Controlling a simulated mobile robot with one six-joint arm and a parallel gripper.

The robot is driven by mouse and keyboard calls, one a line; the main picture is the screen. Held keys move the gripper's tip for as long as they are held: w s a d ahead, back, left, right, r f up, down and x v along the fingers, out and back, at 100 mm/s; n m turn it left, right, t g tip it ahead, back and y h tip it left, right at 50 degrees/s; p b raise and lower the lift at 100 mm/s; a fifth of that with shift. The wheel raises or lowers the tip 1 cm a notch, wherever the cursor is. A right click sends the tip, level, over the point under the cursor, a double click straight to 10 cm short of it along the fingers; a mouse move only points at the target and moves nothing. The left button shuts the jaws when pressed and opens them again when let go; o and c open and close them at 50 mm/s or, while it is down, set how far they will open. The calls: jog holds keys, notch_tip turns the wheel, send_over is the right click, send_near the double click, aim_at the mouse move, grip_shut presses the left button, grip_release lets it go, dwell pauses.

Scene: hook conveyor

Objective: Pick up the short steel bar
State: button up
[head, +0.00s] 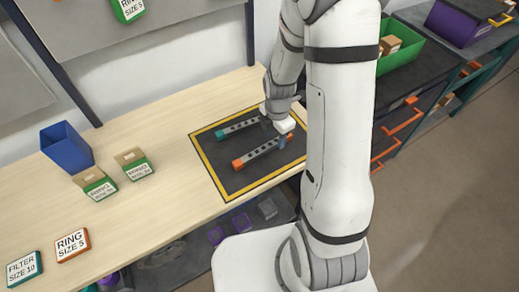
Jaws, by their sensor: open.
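Two perforated steel bars lie roughly parallel on a dark mat with a yellow border (232,196). The farther bar (238,128) has a teal left end, and the nearer bar (262,152) has an orange left end. My arm and gripper cover the right ends of both, so I cannot tell which is the short one. My gripper (283,142) is open and points down over the right part of the mat, close to the right end of the orange-ended bar. I cannot tell whether it touches that bar.
On the wooden bench (150,222) stand a blue bin (67,147), two small labelled cartons (97,184) (133,163) and two label signs (72,245) (24,268). A green bin (402,48) stands beyond my arm at the right. The bench left of the mat is mostly clear.

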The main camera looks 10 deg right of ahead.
jog(key=shift+f, duration=1.3)
grip_shut()
